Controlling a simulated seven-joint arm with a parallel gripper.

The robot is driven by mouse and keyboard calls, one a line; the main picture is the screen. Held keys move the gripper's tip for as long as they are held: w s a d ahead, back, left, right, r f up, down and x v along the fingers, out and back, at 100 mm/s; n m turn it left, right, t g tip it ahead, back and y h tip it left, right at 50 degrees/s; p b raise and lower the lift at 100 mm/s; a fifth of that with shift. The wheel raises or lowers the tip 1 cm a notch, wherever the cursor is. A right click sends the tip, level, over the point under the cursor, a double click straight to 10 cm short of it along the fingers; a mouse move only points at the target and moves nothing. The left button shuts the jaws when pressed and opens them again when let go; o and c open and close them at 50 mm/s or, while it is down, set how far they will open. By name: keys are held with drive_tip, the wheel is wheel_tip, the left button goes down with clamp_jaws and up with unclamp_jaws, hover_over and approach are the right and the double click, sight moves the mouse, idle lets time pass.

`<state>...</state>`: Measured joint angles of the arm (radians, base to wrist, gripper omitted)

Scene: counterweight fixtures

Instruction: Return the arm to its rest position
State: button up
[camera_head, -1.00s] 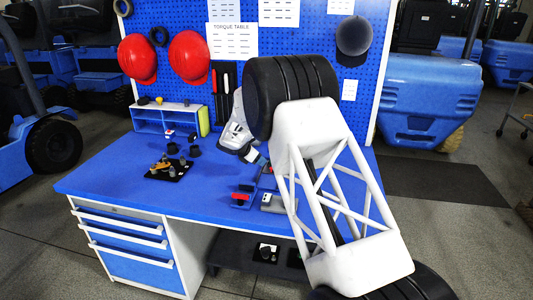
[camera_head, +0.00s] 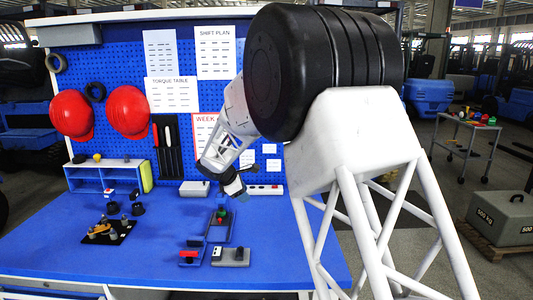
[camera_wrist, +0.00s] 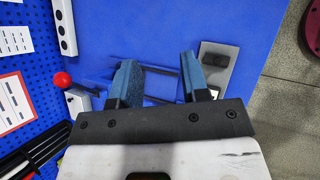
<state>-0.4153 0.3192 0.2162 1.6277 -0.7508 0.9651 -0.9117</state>
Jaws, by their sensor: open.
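My gripper (camera_head: 234,188) is above the right part of the blue workbench (camera_head: 60,240), near the back pegboard. In the wrist view my gripper (camera_wrist: 158,78) shows two blue-padded fingers set apart, with nothing between them. Under it in that view lie a dark frame-like tray and a grey plate with dark blocks (camera_wrist: 218,62). In the head view my white lattice arm with a large black joint hides much of the bench's right side.
Several small fixtures, including a red-topped block (camera_head: 189,254) and a grey plate (camera_head: 231,257), sit below my gripper. A black board with small parts (camera_head: 108,230) is at left. A grey 500 kg weight (camera_head: 505,216) stands on the floor at right.

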drive_tip(key=s+d+r+m+g+y, duration=0.1)
drive_tip(key=s+d+r+m, duration=0.45)
drive_tip(key=s+d, duration=0.6)
drive_tip(key=s+d+r+m+g+y, duration=0.1)
drive_tip(key=s+d+r+m, duration=0.6)
drive_tip(key=s, duration=0.7)
drive_tip(key=s+d+f+m+y, duration=0.1)
drive_tip(key=s+d+m, duration=0.1)
drive_tip(key=s, duration=0.8)
drive_tip(key=s+d+f+m+y, duration=0.1)
drive_tip(key=s+d+f+m, duration=0.1)
drive_tip(key=s, duration=0.8)
drive_tip(key=s+d+f+m+y, duration=0.1)
drive_tip(key=s+d+m, duration=0.3)
drive_tip(key=s, duration=0.6)
drive_tip(key=shift+s+d+f+y, duration=0.2)
drive_tip(key=shift+d+y, duration=0.1)
drive_tip(key=shift+d, duration=0.05)
